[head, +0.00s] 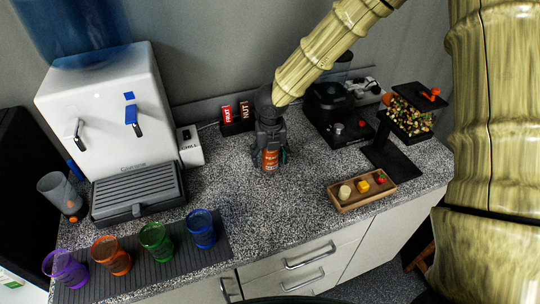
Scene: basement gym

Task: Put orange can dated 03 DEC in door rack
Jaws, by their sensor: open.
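My gripper (270,156) reaches down over the can from above. Its dark fingers are open, one on each side of the can, and hide part of it. I cannot tell whether a finger touches it. No door rack can be made out in this view.
A water dispenser (108,112) stands on the left, with purple, orange, green and blue cups (155,240) in front. A coffee machine (335,112), a wooden tray (352,204) and a dark stand (392,165) are on the right. Counter (240,180) around the can is clear.

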